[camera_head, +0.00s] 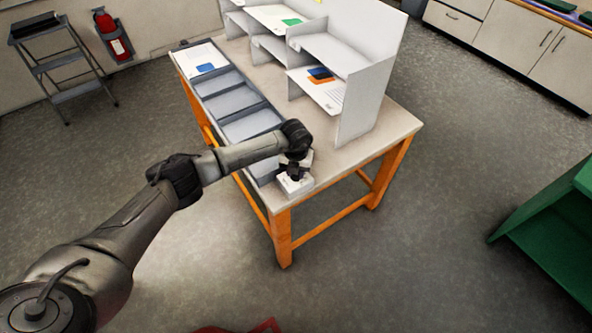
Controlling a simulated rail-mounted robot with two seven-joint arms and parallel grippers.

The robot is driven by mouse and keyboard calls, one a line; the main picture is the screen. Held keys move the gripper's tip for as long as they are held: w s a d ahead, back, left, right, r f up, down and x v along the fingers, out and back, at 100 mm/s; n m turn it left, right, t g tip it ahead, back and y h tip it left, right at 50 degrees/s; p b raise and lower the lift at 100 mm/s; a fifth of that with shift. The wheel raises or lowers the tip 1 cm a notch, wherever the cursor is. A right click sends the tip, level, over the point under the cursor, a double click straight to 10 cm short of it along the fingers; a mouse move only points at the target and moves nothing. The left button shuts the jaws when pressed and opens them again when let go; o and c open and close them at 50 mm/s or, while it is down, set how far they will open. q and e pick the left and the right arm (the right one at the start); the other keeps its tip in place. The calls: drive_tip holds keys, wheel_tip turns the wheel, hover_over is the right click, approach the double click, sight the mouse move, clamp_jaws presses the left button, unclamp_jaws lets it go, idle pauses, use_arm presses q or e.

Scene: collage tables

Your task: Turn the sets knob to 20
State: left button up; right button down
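A small white box (301,188) stands at the near corner of the table, and I take it to be the device with the sets knob. The knob itself, its markings and its setting cannot be made out. My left arm reaches in from the left, and my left gripper (294,171) points down at the top of this box. Its dark fingers are at or just above the box and cover its top. They are too small to show whether they are open or shut, or whether they touch the knob. My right gripper is not in view.
The table (392,126) has orange legs. Grey trays (232,101) line its left edge, beside white shelf dividers (362,103) holding papers and coloured cards. A green shelf unit (560,225) stands at the right. A step ladder (55,62) stands far left. The floor around the table is mostly clear.

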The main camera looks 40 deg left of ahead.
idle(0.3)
use_arm(q)
drive_tip(key=o, duration=0.8)
drive_tip(key=shift+o, duration=0.7)
drive_tip(key=shift+r, duration=0.1)
wheel_tip(320, 180, up, 14)
drive_tip(key=p, duration=0.2)
